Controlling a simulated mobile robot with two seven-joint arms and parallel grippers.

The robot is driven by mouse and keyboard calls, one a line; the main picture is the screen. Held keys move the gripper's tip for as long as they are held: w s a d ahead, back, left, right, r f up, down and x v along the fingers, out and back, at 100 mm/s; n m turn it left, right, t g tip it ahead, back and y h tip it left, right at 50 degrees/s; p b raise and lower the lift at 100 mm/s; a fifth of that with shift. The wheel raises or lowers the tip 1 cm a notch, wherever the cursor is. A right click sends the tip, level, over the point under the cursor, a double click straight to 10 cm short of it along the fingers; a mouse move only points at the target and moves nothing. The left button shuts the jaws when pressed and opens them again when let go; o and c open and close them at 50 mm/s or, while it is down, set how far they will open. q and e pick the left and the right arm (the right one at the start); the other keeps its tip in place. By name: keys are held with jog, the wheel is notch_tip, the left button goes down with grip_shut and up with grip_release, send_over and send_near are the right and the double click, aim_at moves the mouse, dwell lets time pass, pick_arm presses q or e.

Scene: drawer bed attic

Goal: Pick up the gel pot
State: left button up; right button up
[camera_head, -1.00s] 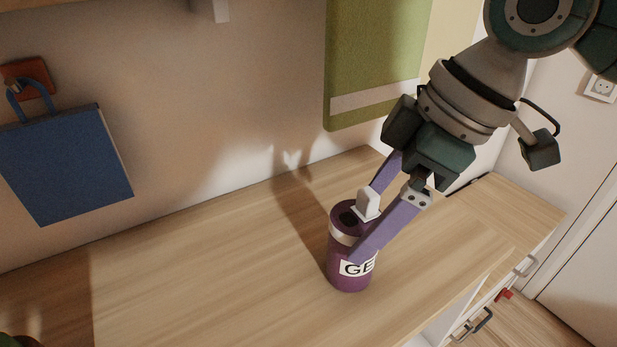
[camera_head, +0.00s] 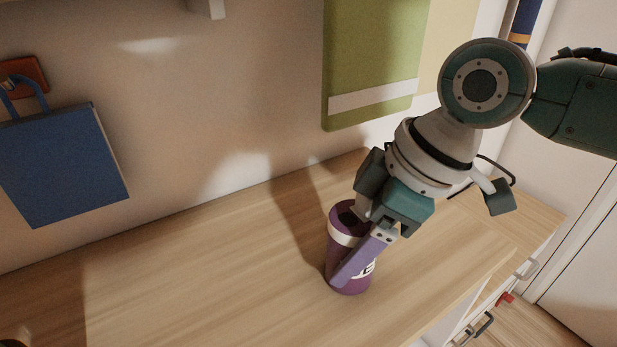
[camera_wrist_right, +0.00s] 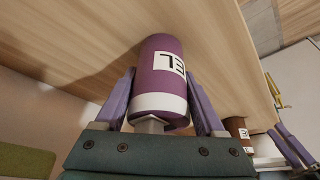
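The gel pot is a purple cylinder (camera_head: 338,257) with a pale band and a white label, standing upright on the wooden top. In the right wrist view the pot (camera_wrist_right: 160,80) fills the space between the fingers. My right gripper (camera_head: 352,262) comes down from the upper right, its two purple fingers on either side of the pot. The wrist view shows the fingers (camera_wrist_right: 161,80) apart, with narrow gaps beside the pot; contact is not clear. Purple finger-like parts, seemingly my left gripper (camera_wrist_right: 293,143), show at the right edge of the wrist view.
The wooden top (camera_head: 200,270) is clear left of the pot. A blue bag-like item (camera_head: 62,165) hangs on the wall at left, and a green panel (camera_head: 372,60) hangs behind. Drawers with handles (camera_head: 480,325) are at the lower right. A brown container (camera_wrist_right: 237,128) shows in the wrist view.

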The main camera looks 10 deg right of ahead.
jog(key=c, duration=0.9)
